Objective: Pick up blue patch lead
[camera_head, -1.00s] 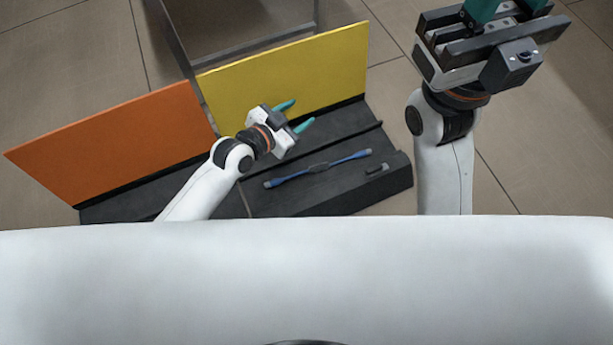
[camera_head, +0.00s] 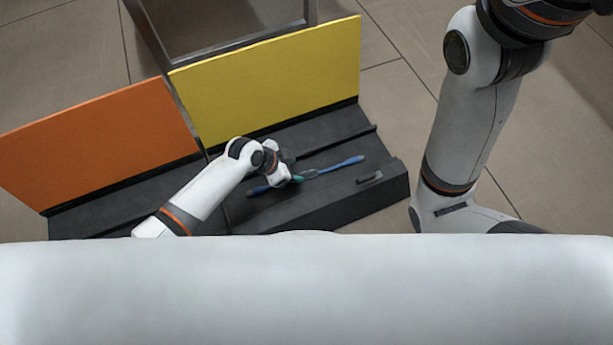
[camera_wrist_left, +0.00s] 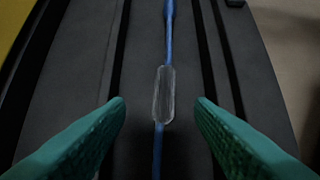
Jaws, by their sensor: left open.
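The blue patch lead (camera_head: 345,163) lies on the dark ribbed bench top, in front of the yellow panel. My left gripper (camera_head: 297,178) is low over the lead's middle and hides part of it in the head view. In the left wrist view the lead (camera_wrist_left: 169,40) runs lengthwise between the two teal fingers, with a grey sleeve (camera_wrist_left: 164,93) at its middle. The left gripper (camera_wrist_left: 160,108) is open, with a gap on both sides of the sleeve and no finger touching it. My right gripper is out of frame; only its arm shows at the right.
The dark bench (camera_head: 385,190) has raised ridges along it and a small dark handle-like piece (camera_head: 370,178) near its right end. A yellow panel (camera_head: 265,80) and an orange panel (camera_head: 100,145) stand behind it. A metal frame (camera_head: 240,42) stands beyond.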

